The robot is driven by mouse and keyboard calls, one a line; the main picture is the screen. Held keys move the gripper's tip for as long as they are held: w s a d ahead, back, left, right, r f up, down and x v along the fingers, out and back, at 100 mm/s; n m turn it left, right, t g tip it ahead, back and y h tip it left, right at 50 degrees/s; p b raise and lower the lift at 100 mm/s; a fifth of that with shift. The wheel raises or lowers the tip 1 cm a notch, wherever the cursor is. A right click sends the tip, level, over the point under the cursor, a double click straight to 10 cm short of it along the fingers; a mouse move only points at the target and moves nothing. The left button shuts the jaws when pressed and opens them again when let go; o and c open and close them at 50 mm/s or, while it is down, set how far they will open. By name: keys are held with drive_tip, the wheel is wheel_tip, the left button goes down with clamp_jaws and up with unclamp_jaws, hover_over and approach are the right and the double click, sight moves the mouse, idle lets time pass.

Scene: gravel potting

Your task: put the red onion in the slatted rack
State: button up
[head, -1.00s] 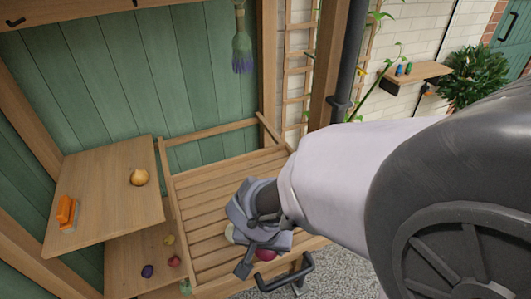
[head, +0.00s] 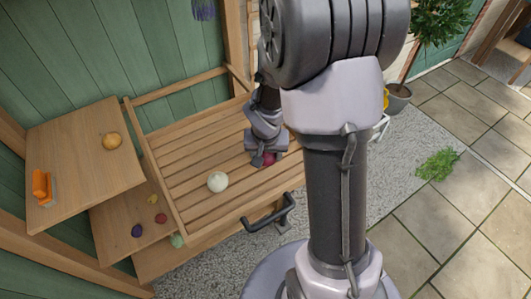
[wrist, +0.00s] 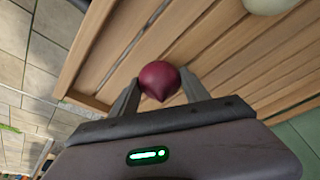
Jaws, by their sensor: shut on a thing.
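The red onion (wrist: 160,80) is between the two fingers of my gripper (wrist: 158,92) in the wrist view, with a finger against each side. In the head view my gripper (head: 262,157) is low at the right part of the slatted rack (head: 190,152), and the onion (head: 269,160) shows partly beneath it. The onion is over the wooden slats, near the rack's front rail. I cannot tell whether it touches the slats. My gripper is shut on the onion.
A pale round vegetable (head: 217,181) lies on the slats to the left. A black handle (head: 265,215) sticks out in front of the rack. The slats' left half is mostly clear.

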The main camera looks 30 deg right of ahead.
drive_tip(key=shift+f, duration=0.1)
drive_tip(key=shift+f+b, duration=0.1)
drive_tip(key=shift+b, duration=0.2)
drive_tip(key=o, duration=1.5)
drive_tip(key=shift+c, duration=0.2)
drive_tip(key=shift+r, duration=0.2)
drive_tip(key=p+v, duration=0.4)
drive_tip(key=v, duration=0.8)
drive_tip(key=s+a+r+n+t+y, duration=0.2)
drive_tip(key=s+a+r+t+y, duration=0.15)
drive_tip(key=s+a+r, duration=1.1)
wheel_tip(320, 180, down, 17)
drive_tip(key=b, duration=1.7)
drive_tip(key=shift+w, duration=0.35)
